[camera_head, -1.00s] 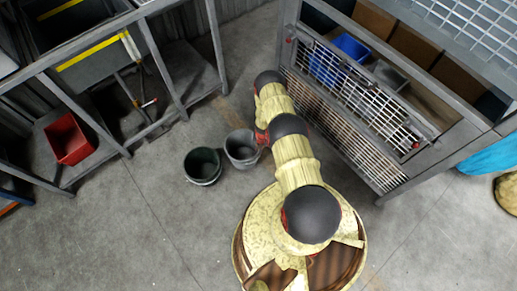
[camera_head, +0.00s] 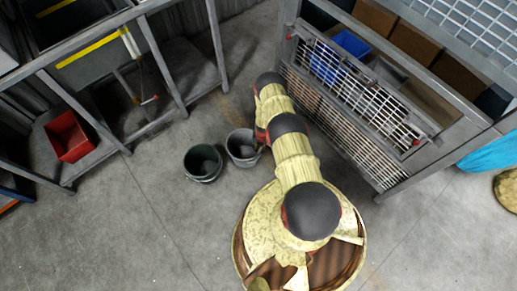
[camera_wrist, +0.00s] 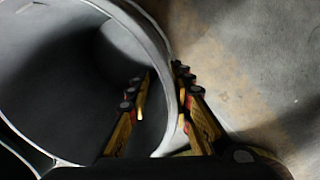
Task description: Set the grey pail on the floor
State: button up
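The grey pail (camera_head: 237,148) is upright, low at the floor beside the darker green-grey pail; I cannot tell whether its base touches the floor. In the wrist view, the grey pail (camera_wrist: 60,60) fills the left side, with its rim passing between my fingers. My gripper (camera_wrist: 161,75) straddles the rim, one finger inside the pail and one outside, and looks shut on the wall. In the head view my arm hides most of the gripper. The floor (camera_head: 150,235) is bare grey concrete.
The dark green-grey pail (camera_head: 203,164) stands just left of the grey pail. A wire-fronted cage (camera_head: 350,100) is close on the right. A metal rack with a red bin (camera_head: 69,136) stands at the left. Floor at the front left is clear.

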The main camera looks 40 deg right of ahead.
dwell(0.3)
jog(key=r, duration=1.2)
jog(key=shift+s+d, duration=0.35)
jog(key=shift+d, duration=0.05)
